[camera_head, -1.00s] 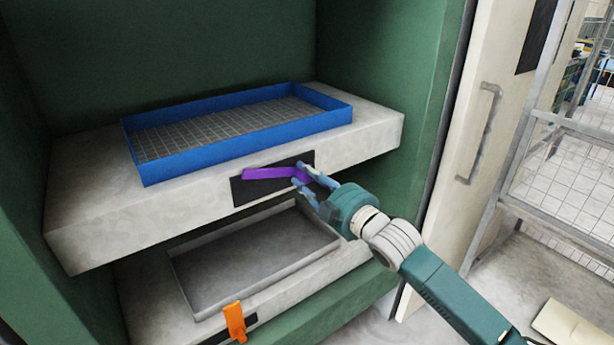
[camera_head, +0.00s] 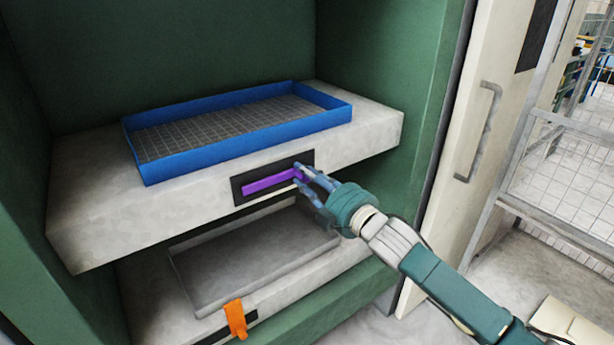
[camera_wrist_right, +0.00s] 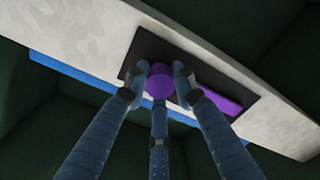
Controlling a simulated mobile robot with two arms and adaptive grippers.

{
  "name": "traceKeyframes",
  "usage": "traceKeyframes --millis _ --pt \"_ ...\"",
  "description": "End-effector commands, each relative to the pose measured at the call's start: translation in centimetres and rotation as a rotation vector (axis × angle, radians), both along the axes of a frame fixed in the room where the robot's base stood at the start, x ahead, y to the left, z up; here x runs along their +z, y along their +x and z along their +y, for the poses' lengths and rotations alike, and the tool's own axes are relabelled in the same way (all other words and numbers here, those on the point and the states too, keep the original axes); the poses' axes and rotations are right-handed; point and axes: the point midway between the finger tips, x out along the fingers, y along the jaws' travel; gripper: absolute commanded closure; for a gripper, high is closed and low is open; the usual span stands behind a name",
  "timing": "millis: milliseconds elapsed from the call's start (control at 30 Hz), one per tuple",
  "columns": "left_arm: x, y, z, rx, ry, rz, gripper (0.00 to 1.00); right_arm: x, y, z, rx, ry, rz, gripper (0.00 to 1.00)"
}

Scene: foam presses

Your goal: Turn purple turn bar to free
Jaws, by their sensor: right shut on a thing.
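The purple turn bar (camera_head: 267,182) sits on a black plate (camera_head: 305,157) on the front face of the upper shelf. The bar lies nearly along the length of the plate, its left end slightly lower in the head view. My right gripper (camera_head: 304,176) is shut on the bar's right end. In the right wrist view the fingers (camera_wrist_right: 160,82) close around the round purple end, and the rest of the bar (camera_wrist_right: 222,102) runs off to the right across the black plate (camera_wrist_right: 140,50). My left gripper is not in view.
A blue tray (camera_head: 165,168) with a mesh floor stands on the upper shelf (camera_head: 110,222). Below are a grey tray (camera_head: 180,275) and an orange bar (camera_head: 236,318). Green walls (camera_head: 385,60) enclose the shelves. A door handle (camera_head: 487,130) and a wire cage (camera_head: 560,185) are at right.

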Motion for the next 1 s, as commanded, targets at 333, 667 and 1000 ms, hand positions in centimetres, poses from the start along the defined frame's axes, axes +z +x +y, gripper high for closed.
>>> traceKeyframes --millis 333,667,1000 --pt "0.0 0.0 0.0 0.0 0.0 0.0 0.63 -0.2 0.0 0.0 -0.001 -0.003 0.003 0.55" --pt "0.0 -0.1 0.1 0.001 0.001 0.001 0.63 -0.3 -1.4 -1.1 -0.001 -0.002 0.003 0.55" --pt "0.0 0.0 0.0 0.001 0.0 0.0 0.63 -0.3 -7.1 -5.3 -0.002 -0.005 0.004 0.55"
